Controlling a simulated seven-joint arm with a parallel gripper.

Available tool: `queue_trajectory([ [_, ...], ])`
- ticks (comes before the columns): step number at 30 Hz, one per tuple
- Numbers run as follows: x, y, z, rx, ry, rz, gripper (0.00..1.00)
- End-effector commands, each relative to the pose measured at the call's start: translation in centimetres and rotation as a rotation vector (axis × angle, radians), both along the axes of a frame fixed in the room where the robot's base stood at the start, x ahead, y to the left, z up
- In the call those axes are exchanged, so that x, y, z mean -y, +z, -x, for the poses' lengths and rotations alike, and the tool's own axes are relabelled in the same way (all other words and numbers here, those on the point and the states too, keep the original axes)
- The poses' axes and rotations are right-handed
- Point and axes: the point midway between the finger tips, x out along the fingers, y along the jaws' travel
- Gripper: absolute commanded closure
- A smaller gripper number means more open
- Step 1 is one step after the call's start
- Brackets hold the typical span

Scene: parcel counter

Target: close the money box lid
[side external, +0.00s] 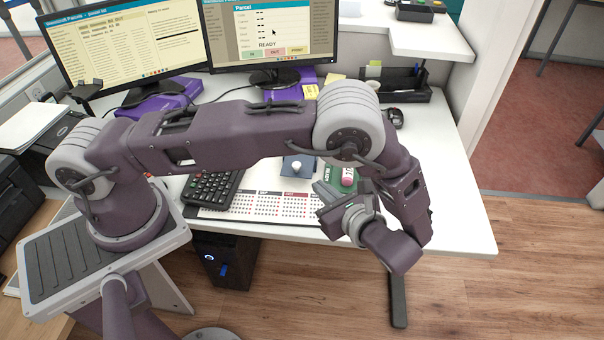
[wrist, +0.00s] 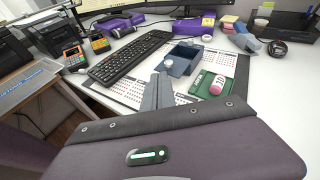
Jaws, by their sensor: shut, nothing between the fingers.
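A small dark blue box (wrist: 187,55) sits on the calendar mat in the wrist view, with a white round knob (wrist: 168,63) on its near left side. Its top seems open, but I cannot clearly make out the lid's position. In the side view the box (side external: 298,175) is partly hidden behind my arm, and its white knob shows. My gripper (wrist: 158,92) is shut and empty, its fingertips in front of the box and apart from it. In the side view my gripper (side external: 326,200) is over the desk's front edge, to the right of the box.
A green tray (wrist: 206,85) with a pink-and-white item (wrist: 217,86) lies right of my fingers. A black keyboard (wrist: 128,60) lies left of the box. A card terminal (wrist: 74,56) stands farther left. Monitors and a black organiser (side external: 405,88) stand behind.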

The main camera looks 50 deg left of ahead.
Motion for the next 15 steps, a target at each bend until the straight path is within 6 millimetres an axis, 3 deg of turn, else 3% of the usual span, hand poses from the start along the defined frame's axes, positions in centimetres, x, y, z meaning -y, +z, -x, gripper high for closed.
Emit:
queue_trajectory([
  [1,0.3,-2.2,0.2,-0.030,-0.061,-0.064,1.00],
  [4,0.5,-4.6,0.3,-0.060,-0.144,-0.150,1.00],
  [10,-0.5,-5.8,-0.1,-0.072,-0.175,-0.187,1.00],
  [15,-3.8,-6.4,-1.1,-0.075,-0.171,-0.185,1.00],
])
